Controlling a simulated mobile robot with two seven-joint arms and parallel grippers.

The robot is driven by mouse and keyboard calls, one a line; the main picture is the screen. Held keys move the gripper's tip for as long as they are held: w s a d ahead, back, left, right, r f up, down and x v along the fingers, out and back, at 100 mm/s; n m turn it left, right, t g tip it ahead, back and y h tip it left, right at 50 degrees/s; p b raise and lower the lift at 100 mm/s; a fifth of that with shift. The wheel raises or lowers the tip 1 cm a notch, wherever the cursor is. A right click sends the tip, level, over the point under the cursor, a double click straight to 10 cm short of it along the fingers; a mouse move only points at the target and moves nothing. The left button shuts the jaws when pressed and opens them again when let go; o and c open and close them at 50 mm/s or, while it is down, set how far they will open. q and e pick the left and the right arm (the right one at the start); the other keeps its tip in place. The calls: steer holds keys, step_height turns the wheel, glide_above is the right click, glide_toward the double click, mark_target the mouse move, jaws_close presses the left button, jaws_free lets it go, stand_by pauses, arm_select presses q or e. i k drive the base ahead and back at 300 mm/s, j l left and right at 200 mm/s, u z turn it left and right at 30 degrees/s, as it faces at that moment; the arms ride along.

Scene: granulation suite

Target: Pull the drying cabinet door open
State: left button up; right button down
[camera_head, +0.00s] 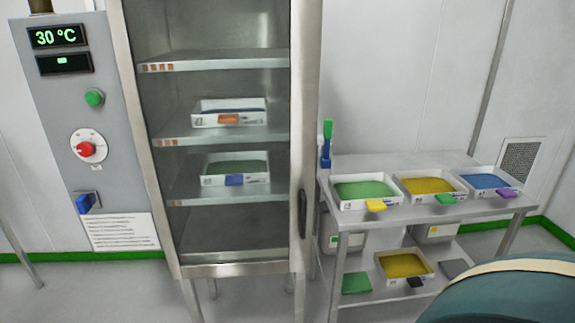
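The drying cabinet (138,130) stands left of centre, with a metal frame and a see-through front. Its shelves show clearly inside. A tall metal upright (306,110) runs down its right side, with a dark vertical handle (302,213) low on it. The door seems to be glazed and shut, but I cannot tell for certain from this angle. A white tray with an orange tag (229,119) sits on one shelf, and a white tray with a blue tag (234,181) sits on the shelf below. Neither of my grippers is in view, and nothing touches the handle.
A grey control panel (65,130) reading 30 °C is left of the cabinet. A metal trolley (440,216) stands close on the right, holding trays of green, yellow and blue granules; its lower shelf holds a yellow tray (403,268). Floor shows in front of the trolley.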

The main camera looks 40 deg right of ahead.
mark_target(305, 16)
steer(key=z, duration=0.85)
